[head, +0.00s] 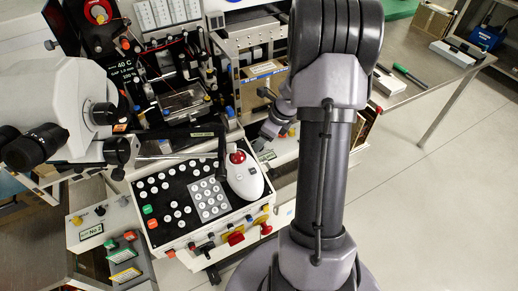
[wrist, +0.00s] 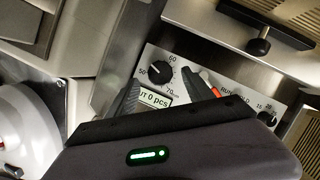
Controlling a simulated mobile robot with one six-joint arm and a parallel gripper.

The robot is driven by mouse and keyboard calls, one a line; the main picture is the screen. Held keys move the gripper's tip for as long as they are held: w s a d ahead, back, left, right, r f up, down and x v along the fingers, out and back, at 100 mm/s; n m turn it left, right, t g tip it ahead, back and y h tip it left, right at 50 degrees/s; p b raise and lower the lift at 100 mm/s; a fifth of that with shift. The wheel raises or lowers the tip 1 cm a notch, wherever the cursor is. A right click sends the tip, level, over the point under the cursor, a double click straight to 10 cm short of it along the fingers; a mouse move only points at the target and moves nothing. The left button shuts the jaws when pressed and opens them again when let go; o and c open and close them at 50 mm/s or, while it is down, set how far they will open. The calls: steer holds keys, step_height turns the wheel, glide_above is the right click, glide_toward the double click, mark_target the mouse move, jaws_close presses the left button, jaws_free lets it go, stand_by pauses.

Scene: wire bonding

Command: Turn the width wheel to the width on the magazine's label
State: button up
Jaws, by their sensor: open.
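The width wheel (wrist: 160,70) is a black round knob on a light panel in the wrist view, with marks 50, 60 and 70 around it. Its exact setting is too small to read. My gripper (wrist: 169,80) is open, with one finger at the lower left of the wheel and the other to its right. In the head view my gripper (head: 270,130) is beside the machine, and the wheel cannot be made out. I cannot make out a magazine label with a width.
A red-tipped switch (wrist: 214,91) and a second black knob (wrist: 266,118) are to the right. A black clamp knob (wrist: 260,46) stands above. The keypad console (head: 180,215) is left of my arm.

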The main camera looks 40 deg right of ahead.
steer(key=shift+b+x, duration=0.45)
steer(key=shift+x, duration=1.05)
steer(key=shift+w, duration=0.1)
steer(key=c, duration=1.3)
steer(key=shift+a+r+m+p, duration=0.15)
steer(key=shift+r+m+p, duration=0.2)
steer(key=shift+m+p, duration=0.4)
jaws_close()
steer(key=shift+m+h+p, duration=0.45)
steer(key=shift+m+h, duration=0.05)
steer(key=shift+m, duration=0.15)
steer(key=shift+f+m+h, duration=0.25)
steer(key=shift+m+h, duration=0.05)
steer(key=shift+m, duration=0.5)
steer(key=o, duration=1.3)
jaws_free()
steer(key=shift+t, duration=0.3)
